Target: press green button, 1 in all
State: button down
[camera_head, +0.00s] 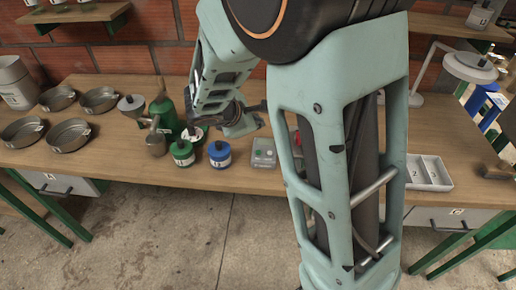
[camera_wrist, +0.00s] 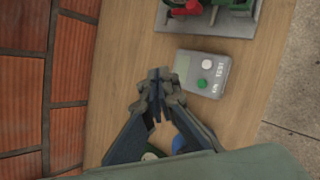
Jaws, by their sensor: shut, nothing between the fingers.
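The green button (camera_wrist: 202,83) sits on a small grey box (camera_wrist: 190,68) lettered "ON TEST", beside a white button (camera_wrist: 208,65), in the wrist view. In the head view the grey box (camera_head: 263,153) lies on the workbench, just left of my forearm; its button is too small to make out clearly. My gripper (camera_wrist: 158,84) is shut and empty. In the wrist view its fingertips appear left of the box and the green button, apart from both. In the head view my gripper (camera_head: 240,124) is above the bench, behind and left of the box.
A blue-lidded jar (camera_head: 219,153) and a green-lidded jar (camera_head: 182,152) stand left of the box. A red and green device on a grey base (camera_wrist: 225,18) stands close beyond the box in the wrist view. A brick wall (camera_wrist: 50,80) backs the bench.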

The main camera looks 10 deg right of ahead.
jog(key=shift+f, duration=0.1)
jog(key=b, duration=0.6)
send_over(258, 153)
notch_tip(258, 153, down, 7)
jog(key=shift+f+b, duration=0.6)
jog(key=shift+f, duration=0.15)
jog(key=shift+f, duration=0.1)
dwell(0.6)
jog(key=shift+f+b, duration=0.35)
jog(key=shift+b, duration=0.2)
jog(key=shift+f+b, duration=0.45)
jog(key=shift+b, duration=0.1)
dwell(0.4)
jog(key=shift+r, duration=0.1)
jog(key=shift+r+p, duration=0.65)
jog(key=shift+r, duration=0.15)
